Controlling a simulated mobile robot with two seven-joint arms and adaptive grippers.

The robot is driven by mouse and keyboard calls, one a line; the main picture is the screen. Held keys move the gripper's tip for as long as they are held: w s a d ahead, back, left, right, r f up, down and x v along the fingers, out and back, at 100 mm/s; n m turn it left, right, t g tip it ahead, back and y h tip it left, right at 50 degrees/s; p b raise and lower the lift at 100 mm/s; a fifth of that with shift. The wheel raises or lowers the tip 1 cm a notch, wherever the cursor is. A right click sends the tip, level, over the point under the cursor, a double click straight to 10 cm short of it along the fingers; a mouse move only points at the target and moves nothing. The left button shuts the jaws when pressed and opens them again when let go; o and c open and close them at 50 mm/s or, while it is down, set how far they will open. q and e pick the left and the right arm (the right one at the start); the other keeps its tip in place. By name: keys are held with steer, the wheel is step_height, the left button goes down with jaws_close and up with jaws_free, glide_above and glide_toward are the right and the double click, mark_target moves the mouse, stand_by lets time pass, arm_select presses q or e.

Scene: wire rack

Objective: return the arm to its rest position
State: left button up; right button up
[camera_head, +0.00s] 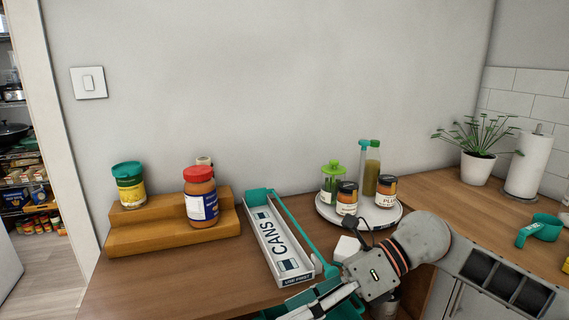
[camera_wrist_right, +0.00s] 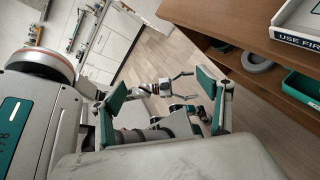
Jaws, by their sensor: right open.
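My right arm comes in from the right in the head view. Its gripper (camera_head: 322,298) is low over the front edge of the counter, near the front end of the white CANS tray (camera_head: 277,244); whether they touch cannot be told. In the right wrist view the fingers of my right gripper (camera_wrist_right: 160,115), with teal pads, stand wide apart with nothing between them. A smaller gripper (camera_wrist_right: 184,86), seemingly my left one, shows beyond them over the floor. Its thin fingers are spread and empty. My left arm is not in the head view.
A white turntable (camera_head: 382,222) with several jars and bottles stands close behind my right arm.

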steer(key=s+a+r+m+y, duration=0.2)
steer(key=a+r+m+y, duration=0.1)
steer(key=a+m+y, duration=0.25)
steer(key=w+d+f+m+t+h, duration=0.2)
steer(key=w+d+f+m+t, duration=0.15)
steer(key=m+t, duration=0.35)
steer(key=w+d+f+m+t+h+p, duration=0.1)
steer(key=w+d+f+m+t, duration=0.15)
steer(key=f+m+t, duration=0.55)
steer(key=w+d+f+m+t+h, duration=0.15)
steer(key=d+m+t, duration=0.25)
steer(key=m, duration=0.6)
steer(key=s+d+f+m+h, duration=0.2)
steer(key=d+f+m+h, duration=0.2)
steer(key=f, duration=0.3)
steer(key=s+d+f+m+h, duration=0.2)
steer(key=d+f+m+h, duration=0.25)
steer(key=f, duration=0.25)
steer(key=s+d+f+m+g+h, duration=0.1)
steer(key=s+d+f+m+g, duration=0.1)
steer(key=s+f, duration=0.4)
steer(key=s+d+f+m+g+h, duration=0.1)
steer(key=s+d+f+m+g, duration=0.2)
steer(key=s+f, duration=0.4)
steer(key=shift+s+d+f+g+h+p, duration=0.25)
steer(key=shift+f+g+h+p, duration=0.1)
steer(key=shift+f, duration=0.5)
